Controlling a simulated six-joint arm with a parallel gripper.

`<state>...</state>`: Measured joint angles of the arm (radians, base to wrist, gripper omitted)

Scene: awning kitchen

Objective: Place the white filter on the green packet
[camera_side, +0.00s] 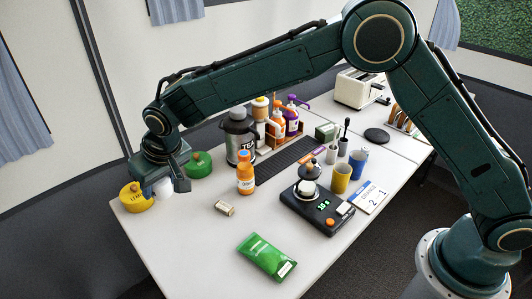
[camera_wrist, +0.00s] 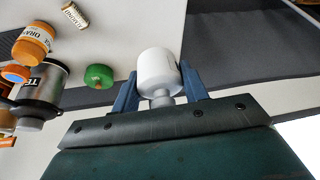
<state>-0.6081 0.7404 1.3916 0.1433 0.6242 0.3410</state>
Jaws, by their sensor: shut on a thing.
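My gripper (camera_side: 166,186) is at the far left end of the table, in front of a yellow tin. It is shut on the white filter (camera_side: 163,187), which hangs between the fingers in the side view. In the wrist view the white filter (camera_wrist: 157,70) is a white cylinder with a narrower neck between the two blue fingers of my gripper (camera_wrist: 158,85). The green packet (camera_side: 265,256) lies flat near the table's front edge in the side view, well to the right of my gripper. It is not in the wrist view.
A yellow tin (camera_side: 134,197) and a green-lidded jar (camera_side: 200,165) stand near my gripper. The tabletop left of the green packet is clear.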

